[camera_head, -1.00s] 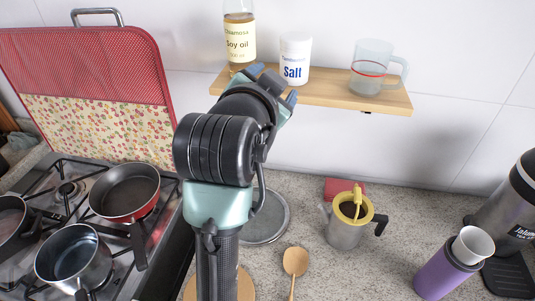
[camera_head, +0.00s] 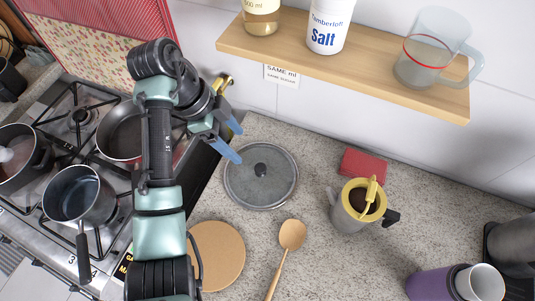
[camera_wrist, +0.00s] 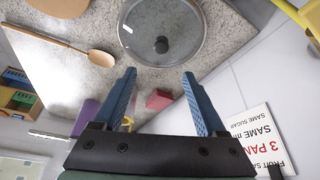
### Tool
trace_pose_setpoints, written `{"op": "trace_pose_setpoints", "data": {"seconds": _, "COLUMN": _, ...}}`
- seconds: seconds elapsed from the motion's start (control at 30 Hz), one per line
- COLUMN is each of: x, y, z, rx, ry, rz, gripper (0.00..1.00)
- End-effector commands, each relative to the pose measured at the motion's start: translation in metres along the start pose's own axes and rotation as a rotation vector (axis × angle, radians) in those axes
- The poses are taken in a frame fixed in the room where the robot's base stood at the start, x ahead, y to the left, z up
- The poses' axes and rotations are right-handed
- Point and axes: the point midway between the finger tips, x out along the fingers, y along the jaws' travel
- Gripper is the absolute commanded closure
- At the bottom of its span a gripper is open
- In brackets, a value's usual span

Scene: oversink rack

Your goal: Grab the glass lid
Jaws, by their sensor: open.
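The glass lid (camera_head: 261,176) lies flat on the speckled counter, a round clear disc with a metal rim and a dark knob (camera_head: 261,170) at its centre. In the wrist view the lid (camera_wrist: 184,27) is beyond my fingertips, with its knob (camera_wrist: 161,45) facing me. My gripper (camera_head: 238,143) is open and empty, above and at the back left of the lid. In the wrist view my gripper (camera_wrist: 158,73) shows two blue fingers spread apart, touching nothing.
A wooden spoon (camera_head: 291,237), a round cork mat (camera_head: 217,255) and a yellow-rimmed pitcher (camera_head: 345,217) are near the lid. A red box (camera_head: 363,164) lies behind the pitcher. A wooden shelf (camera_head: 372,75) overhangs the back; the stove (camera_head: 88,125) is left.

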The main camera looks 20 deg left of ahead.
Motion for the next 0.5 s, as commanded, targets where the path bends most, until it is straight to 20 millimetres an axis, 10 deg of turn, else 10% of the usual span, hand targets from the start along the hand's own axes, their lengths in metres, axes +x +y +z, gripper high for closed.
{"op": "trace_pose_setpoints", "data": {"seconds": 0.5, "x": 0.075, "y": -0.001, "z": 0.001, "rx": 0.001, "ry": 0.000, "rz": -0.001, "gripper": 0.26}}
